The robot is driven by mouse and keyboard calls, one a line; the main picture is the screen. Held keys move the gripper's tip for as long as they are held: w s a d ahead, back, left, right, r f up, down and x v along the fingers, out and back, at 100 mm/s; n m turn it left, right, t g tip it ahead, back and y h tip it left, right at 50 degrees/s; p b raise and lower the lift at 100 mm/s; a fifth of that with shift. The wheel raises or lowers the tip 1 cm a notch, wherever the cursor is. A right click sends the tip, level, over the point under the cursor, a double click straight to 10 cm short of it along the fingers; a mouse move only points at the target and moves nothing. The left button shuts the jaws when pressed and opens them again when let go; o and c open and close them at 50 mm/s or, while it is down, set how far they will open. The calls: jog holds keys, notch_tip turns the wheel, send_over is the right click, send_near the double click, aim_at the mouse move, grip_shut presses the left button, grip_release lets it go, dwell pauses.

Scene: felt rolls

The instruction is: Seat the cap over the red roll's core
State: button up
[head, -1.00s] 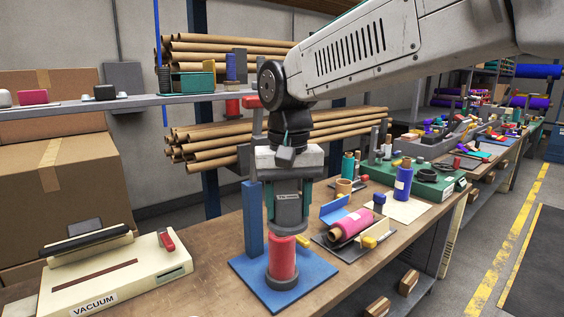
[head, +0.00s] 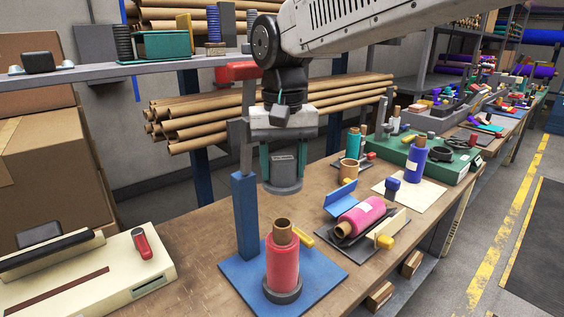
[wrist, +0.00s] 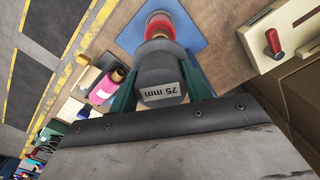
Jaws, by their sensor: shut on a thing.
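The red roll (head: 283,268) stands upright in a dark ring on a blue base plate (head: 238,278). Its brown cardboard core (head: 283,232) sticks up above the red felt, open at the top. My gripper (head: 283,172) is shut on the grey cap (head: 283,187), with a green finger on each side. The cap hangs in the air above the core, apart from it.
A blue post (head: 245,215) rises from the plate's back left. A pink roll (head: 361,216) lies on a dark mat to the right. A cream vacuum sealer (head: 100,268) stands at the left. A shelf (head: 100,74) runs behind.

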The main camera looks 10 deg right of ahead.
send_over(283, 223)
jog(key=shift+s+f, duration=0.1)
jog(key=shift+f, duration=2.35)
jog(key=shift+f, duration=0.2)
jog(key=shift+f, duration=1.55)
jog(key=shift+f, duration=2.5)
dwell(0.5)
jog(key=o, duration=1.2)
